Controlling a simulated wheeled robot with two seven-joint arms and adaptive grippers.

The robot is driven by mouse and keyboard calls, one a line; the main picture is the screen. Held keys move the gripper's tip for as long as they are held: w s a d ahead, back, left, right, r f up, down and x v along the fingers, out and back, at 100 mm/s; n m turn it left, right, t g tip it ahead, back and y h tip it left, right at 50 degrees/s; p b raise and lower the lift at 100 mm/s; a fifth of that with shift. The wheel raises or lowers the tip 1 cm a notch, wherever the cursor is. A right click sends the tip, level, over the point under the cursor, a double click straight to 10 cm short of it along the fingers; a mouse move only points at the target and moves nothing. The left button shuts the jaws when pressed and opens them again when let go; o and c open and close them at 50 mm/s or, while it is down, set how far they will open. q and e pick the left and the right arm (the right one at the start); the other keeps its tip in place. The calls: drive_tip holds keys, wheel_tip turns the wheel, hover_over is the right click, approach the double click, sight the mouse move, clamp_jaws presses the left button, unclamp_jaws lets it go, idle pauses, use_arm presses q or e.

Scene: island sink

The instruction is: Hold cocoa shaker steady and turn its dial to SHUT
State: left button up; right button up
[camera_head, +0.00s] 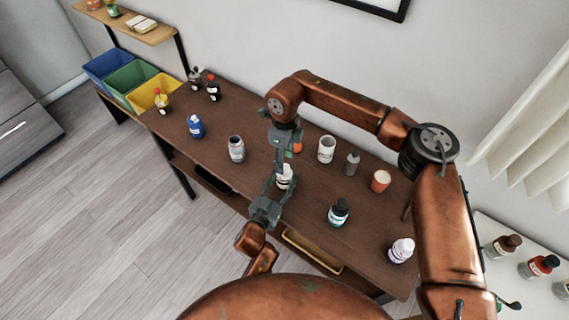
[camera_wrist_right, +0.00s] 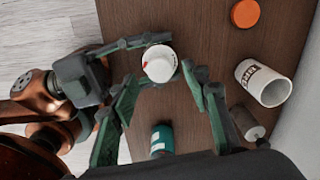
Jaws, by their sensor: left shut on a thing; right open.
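The cocoa shaker (camera_head: 286,178) is a small pale container standing upright near the front edge of the brown table. The right wrist view shows its round white top (camera_wrist_right: 159,63) with a small red mark at the left of its rim. My left gripper (camera_head: 279,181) comes in from the front and is shut around the shaker's body. My right gripper (camera_head: 283,150) hangs above it. In the right wrist view its open fingers (camera_wrist_right: 160,80) lie on either side of the shaker's top, with nothing between them gripped. The dial lettering is too small to read.
A grey jar (camera_head: 236,149) stands left of the shaker. A teal-labelled bottle (camera_head: 339,212) is close to the front right.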

sight(285, 167)
wheel_tip(285, 167, up, 9)
idle(0.3)
use_arm(q)
drive_tip(key=o, duration=1.3)
